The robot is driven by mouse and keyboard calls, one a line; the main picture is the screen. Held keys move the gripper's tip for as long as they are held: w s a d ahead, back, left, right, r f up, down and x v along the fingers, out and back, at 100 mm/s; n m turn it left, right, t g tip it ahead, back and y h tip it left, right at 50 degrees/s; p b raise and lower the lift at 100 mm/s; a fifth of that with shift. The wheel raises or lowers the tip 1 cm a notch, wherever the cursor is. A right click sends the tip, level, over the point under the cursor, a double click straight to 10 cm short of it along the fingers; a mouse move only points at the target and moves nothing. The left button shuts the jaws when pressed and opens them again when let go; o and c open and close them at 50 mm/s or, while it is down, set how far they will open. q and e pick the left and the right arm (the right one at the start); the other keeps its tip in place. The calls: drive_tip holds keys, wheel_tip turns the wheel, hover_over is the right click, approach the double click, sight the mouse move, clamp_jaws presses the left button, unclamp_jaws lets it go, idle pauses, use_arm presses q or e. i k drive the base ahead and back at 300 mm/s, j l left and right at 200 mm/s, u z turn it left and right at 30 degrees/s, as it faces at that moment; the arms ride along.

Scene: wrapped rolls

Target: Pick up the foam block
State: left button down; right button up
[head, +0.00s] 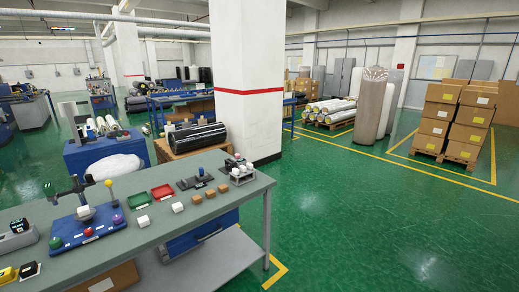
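A workbench (130,250) with a grey-green top runs along the lower left in the head view. A small white block (143,221) lies on its front part, right of a blue fixture; it may be the foam block, but I cannot tell its material. A row of small blocks stretches to its right, with another pale block (178,207) and several tan blocks (197,199). A white piece (86,212) sits on the blue fixture (88,229). Neither of my grippers is in view.
A green tray (139,200) and a red tray (163,191) lie behind the blocks. A dark fixture (200,180) and a rack with white pieces (242,171) stand farther right. A pillar (247,80) rises behind the bench. The green floor (400,230) at right is clear.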

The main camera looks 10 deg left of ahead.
sight(85, 210)
drive_tip(key=u, duration=1.8)
